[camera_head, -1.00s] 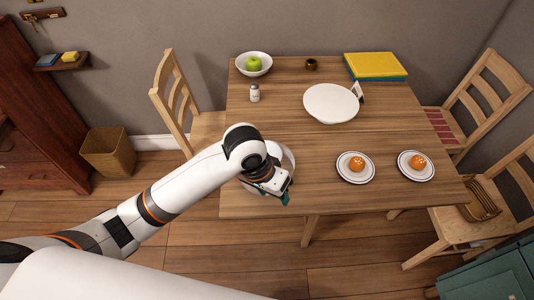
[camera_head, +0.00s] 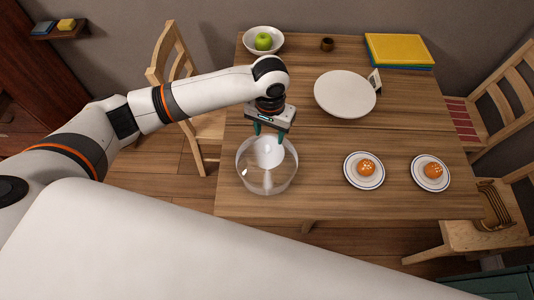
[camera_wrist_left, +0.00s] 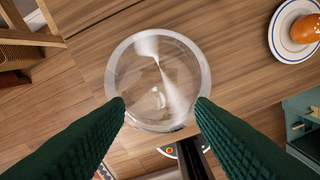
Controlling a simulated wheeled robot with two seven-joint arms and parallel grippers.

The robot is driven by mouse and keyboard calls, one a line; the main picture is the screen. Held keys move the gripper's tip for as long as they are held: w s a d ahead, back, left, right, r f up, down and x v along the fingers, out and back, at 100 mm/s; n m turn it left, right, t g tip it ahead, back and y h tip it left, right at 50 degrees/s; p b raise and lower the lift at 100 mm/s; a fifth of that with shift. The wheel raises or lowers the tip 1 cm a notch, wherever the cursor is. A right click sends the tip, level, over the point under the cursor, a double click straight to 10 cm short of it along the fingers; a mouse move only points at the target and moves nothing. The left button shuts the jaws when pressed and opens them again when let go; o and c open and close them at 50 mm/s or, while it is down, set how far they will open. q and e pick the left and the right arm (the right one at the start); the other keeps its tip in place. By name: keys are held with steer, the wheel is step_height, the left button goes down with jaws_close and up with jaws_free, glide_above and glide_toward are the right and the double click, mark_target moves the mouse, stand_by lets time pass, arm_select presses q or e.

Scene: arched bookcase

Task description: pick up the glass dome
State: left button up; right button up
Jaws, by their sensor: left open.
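The glass dome (camera_head: 267,180) is clear and round and stands near the front left edge of the wooden table. A pale patch shows in its upper part; I cannot tell whether it is glare. My left gripper (camera_head: 269,135) is open and empty at the far side of the dome, its green fingers pointing down near the top. In the left wrist view the dome (camera_wrist_left: 158,70) lies beyond the spread fingertips (camera_wrist_left: 160,104), roughly centred between them. Contact between fingers and glass does not show. My right gripper is out of view.
On the table (camera_head: 310,195) are two small plates with orange buns (camera_head: 366,167) (camera_head: 433,171), a large white plate (camera_head: 345,93), a bowl with an apple (camera_head: 264,41), a brown pot (camera_head: 327,44) and stacked books (camera_head: 400,50). Chairs stand left (camera_head: 172,60) and right.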

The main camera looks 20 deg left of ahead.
mark_target(267, 148)
arm_select(q)
steer(key=f, duration=0.2)
steer(key=p, duration=0.1)
steer(key=shift+s+a+f, duration=0.25)
steer(key=shift+s+f, duration=0.1)
steer(key=shift+f, duration=0.05)
step_height(267, 148, down, 2)
steer(key=shift+f, duration=0.25)
steer(key=c, duration=1.1)
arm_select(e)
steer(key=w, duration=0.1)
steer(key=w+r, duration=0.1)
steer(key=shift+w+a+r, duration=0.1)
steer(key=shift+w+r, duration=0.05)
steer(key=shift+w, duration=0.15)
